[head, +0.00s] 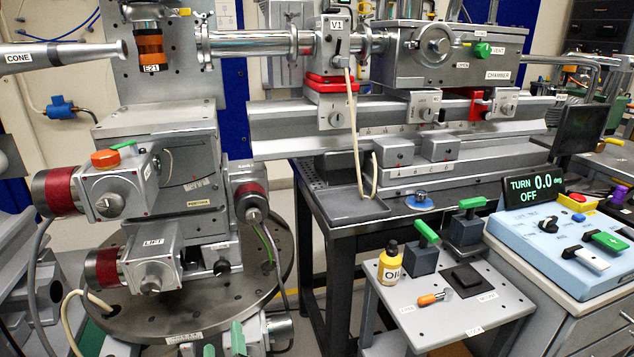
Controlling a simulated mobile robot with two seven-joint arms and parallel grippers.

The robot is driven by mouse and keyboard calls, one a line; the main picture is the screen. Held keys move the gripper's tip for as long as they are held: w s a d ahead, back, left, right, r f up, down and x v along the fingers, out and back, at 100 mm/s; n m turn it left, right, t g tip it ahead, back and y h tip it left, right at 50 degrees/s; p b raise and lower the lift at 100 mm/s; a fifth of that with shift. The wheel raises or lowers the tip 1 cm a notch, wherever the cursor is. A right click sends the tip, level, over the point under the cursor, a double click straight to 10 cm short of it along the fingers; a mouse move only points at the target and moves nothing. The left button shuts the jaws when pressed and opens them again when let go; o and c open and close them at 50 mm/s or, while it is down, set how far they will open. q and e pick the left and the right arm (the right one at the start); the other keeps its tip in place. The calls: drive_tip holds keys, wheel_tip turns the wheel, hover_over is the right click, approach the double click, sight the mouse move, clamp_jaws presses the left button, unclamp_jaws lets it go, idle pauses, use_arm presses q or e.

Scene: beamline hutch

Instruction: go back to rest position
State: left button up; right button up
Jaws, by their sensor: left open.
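My left gripper (223,345) shows only at the bottom edge, left of centre, as two green fingertips pointing up. They stand a little apart with nothing seen between them, so it is open and empty. Its body and most of its arm are cut off below the picture. The fingertips appear in front of the round perforated base plate (140,322) of the grey motor stage; whether they touch it cannot be told. My right gripper is not in view.
The grey stage (160,175) with red-ringed motors rises behind the fingertips. A small grey side table (440,325) at right holds a yellow oil bottle (390,262), an orange-handled piece (433,297) and green-handled blocks. A blue control box (560,235) reads TURN 0.0 deg OFF.

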use_arm(q)
drive_tip(key=s+a+f+n+g+h, duration=0.3)
drive_tip(key=s+f+n+g, duration=0.45)
drive_tip(key=s+f, duration=1.15)
drive_tip(key=s+f+n+g+h, duration=0.2)
drive_tip(key=s+n, duration=0.5)
drive_tip(key=s, duration=0.5)
drive_tip(key=s+f+n+g+h, duration=0.2)
drive_tip(key=s+n, duration=0.5)
drive_tip(key=s, duration=0.6)
drive_tip(key=w+r+t+p, duration=0.1)
drive_tip(key=w+r+p, duration=0.1)
drive_tip(key=r+p, duration=0.9)
drive_tip(key=w+r+n+t+p, duration=0.1)
drive_tip(key=w+r+t+p, duration=0.1)
drive_tip(key=r+p, duration=0.9)
drive_tip(key=shift+w+a, duration=0.15)
drive_tip(key=shift+w, duration=0.25)
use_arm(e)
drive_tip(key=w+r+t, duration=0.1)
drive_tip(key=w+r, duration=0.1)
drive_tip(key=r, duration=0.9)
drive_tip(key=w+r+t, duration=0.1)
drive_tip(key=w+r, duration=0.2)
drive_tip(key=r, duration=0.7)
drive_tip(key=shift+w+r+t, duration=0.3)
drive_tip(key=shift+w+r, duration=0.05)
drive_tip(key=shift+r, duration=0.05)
